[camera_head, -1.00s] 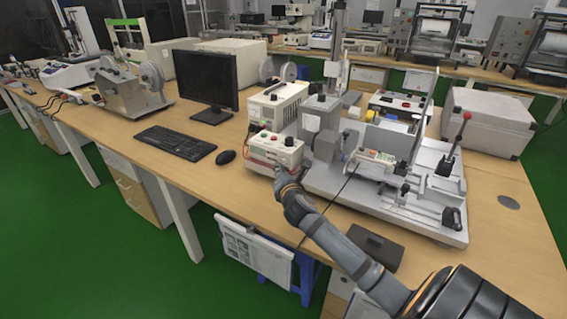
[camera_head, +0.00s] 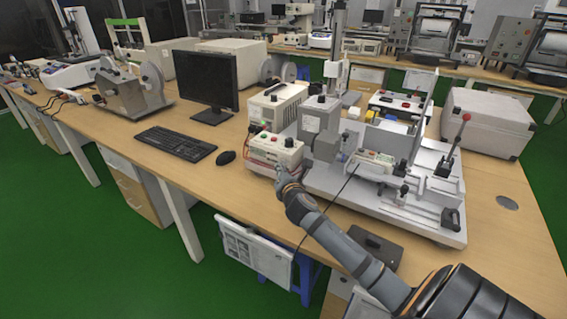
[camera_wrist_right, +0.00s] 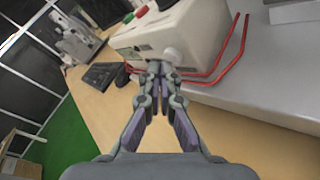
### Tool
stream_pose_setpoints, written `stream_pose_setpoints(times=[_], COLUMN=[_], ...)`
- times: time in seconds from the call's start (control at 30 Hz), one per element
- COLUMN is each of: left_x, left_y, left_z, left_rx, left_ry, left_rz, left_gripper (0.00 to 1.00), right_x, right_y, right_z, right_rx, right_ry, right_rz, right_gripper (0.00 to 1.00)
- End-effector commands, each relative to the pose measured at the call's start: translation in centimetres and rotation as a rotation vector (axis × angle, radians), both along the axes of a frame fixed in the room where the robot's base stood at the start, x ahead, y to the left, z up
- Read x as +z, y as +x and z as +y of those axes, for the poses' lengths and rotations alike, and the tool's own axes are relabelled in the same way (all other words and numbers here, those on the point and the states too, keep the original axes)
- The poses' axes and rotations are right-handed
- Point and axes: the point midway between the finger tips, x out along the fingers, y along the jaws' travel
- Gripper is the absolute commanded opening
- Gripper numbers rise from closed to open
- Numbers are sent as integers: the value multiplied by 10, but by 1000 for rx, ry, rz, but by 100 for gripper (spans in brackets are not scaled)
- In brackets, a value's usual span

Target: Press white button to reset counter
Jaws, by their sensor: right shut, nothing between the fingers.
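A white control box (camera_head: 275,150) sits on the wooden table, left of a grey test machine. Its top carries a green button (camera_wrist_right: 142,10) and a red button (camera_wrist_right: 128,18). A round white button (camera_wrist_right: 172,55) sticks out from its front face in the right wrist view. My right gripper (camera_wrist_right: 159,67) is shut and empty, its fingertips at the box front, just beside the white button. Whether they touch it I cannot tell. In the head view the right gripper (camera_head: 279,169) is small, low at the box's front. My left gripper is not in view.
The grey test machine (camera_head: 330,180) stands right of the box. Red tubing (camera_wrist_right: 215,75) runs along the box's base. A mouse (camera_head: 226,157), keyboard (camera_head: 175,143) and monitor (camera_head: 207,82) are to the left. A dark flat object (camera_head: 375,250) lies near the front edge.

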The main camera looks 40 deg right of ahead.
Motion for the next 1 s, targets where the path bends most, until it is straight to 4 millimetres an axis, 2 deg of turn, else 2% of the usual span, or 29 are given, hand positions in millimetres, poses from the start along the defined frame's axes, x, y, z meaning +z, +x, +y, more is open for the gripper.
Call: stream_pose_setpoints(times=[1.0], left_x=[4], left_y=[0], left_z=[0], left_rx=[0], left_ry=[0], left_rz=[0], left_gripper=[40], right_x=[0], right_y=[3], right_z=[-7], right_rx=[0], right_ry=[-1], right_rz=[0], right_gripper=[0])
